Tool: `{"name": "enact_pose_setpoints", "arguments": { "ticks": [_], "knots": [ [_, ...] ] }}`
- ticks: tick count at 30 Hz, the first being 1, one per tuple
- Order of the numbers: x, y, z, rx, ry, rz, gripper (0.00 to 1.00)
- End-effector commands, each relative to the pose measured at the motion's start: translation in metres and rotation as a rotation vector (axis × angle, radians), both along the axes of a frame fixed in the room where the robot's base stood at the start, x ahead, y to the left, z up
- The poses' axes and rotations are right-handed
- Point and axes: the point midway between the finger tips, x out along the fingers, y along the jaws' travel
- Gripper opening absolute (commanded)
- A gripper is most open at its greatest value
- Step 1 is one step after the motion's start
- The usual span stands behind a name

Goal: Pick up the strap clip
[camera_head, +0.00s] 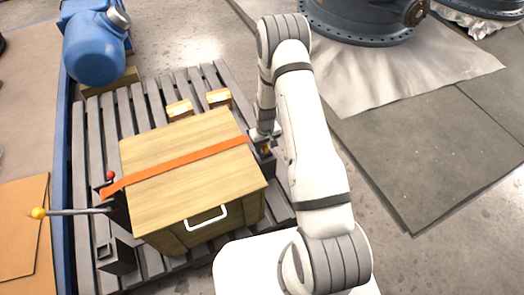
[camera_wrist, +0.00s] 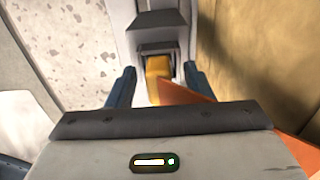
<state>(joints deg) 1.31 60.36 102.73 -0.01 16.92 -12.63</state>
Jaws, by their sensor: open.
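An orange strap (camera_head: 190,162) runs across the lid of a wooden box (camera_head: 190,175) and over its right edge. In the wrist view, the strap (camera_wrist: 180,92) leads to a small yellow-orange piece, which looks like the strap clip (camera_wrist: 157,68), at a grey metal bracket (camera_wrist: 158,20). My gripper (camera_wrist: 158,84) is open, with one dark finger on each side of the clip. Contact cannot be told. In the head view, my gripper (camera_head: 263,143) is low beside the box's right side, and the clip is mostly hidden there.
The box stands on a grey slatted pallet (camera_head: 152,100), its wooden wall (camera_wrist: 260,50) close to my gripper's right. A lever with a yellow knob (camera_head: 38,213) is at the left. Small wooden blocks (camera_head: 180,109) and a blue motor (camera_head: 95,48) are behind.

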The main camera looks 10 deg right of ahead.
Motion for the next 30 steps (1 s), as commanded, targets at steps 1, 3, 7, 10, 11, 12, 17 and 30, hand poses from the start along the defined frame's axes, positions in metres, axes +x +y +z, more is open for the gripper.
{"name": "enact_pose_setpoints", "arguments": {
  "ticks": [1,3,7,10,11,12,17,30],
  "knots": [
    [0.0002,-0.0002,0.0009,0.0,-0.001,0.0,0.47],
    [0.0002,-0.0003,0.001,0.0,0.0,0.0,0.47],
    [0.0,-0.0004,0.001,0.0,0.0,-0.001,0.37],
    [-0.0001,-0.0005,0.001,0.0,0.0,-0.001,0.29],
    [-0.0001,-0.0006,0.0011,0.0,0.0,-0.001,0.27],
    [-0.0001,-0.0006,0.0011,0.0,0.0,-0.001,0.24],
    [-0.0001,-0.0007,0.0011,0.0,0.0,-0.001,0.1],
    [0.0002,-0.0011,0.0023,0.0,-0.001,-0.002,0.0]
  ]
}}
